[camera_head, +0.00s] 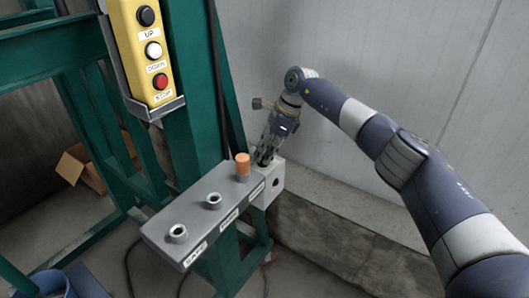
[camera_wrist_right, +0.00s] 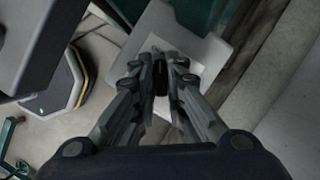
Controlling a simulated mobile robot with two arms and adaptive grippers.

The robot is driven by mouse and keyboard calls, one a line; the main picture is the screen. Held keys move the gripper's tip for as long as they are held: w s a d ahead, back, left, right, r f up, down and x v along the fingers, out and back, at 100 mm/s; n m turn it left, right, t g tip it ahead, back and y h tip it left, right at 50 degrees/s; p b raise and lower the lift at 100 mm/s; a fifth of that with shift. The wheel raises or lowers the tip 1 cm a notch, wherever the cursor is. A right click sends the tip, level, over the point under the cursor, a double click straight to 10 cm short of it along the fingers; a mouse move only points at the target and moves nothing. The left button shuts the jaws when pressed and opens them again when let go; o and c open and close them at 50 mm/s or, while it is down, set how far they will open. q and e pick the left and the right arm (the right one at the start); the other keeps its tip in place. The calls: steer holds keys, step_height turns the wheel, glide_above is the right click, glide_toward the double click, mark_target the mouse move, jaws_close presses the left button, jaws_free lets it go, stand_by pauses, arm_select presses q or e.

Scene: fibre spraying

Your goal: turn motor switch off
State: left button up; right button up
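A light grey switch box (camera_head: 273,188) is at the right end of a long grey panel in the head view. It also shows below the fingertips in the right wrist view (camera_wrist_right: 205,50). My right gripper (camera_head: 264,158) points down at the top of this box. In the right wrist view, its fingers (camera_wrist_right: 163,68) are close together, with a small dark part between them, probably the switch. I cannot tell whether they grip it. The fingers hide most of the switch, so its position is not readable. My left gripper is not in view.
The grey panel (camera_head: 207,208) carries two empty-looking metal sockets and an orange peg (camera_head: 243,165) close to my right gripper. A yellow button box (camera_head: 148,50) hangs on the green frame (camera_head: 192,130). A grey wall (camera_head: 380,50) stands behind my right arm.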

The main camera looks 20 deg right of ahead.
steer(key=shift+o, duration=1.3)
steer(key=shift+s+f, duration=0.2)
steer(key=shift+f, duration=0.1)
steer(key=shift+w, duration=0.15)
steer(key=shift+r, duration=0.3)
steer(key=v, duration=1.1)
steer(key=shift+r, duration=0.35)
steer(key=shift+d, duration=0.15)
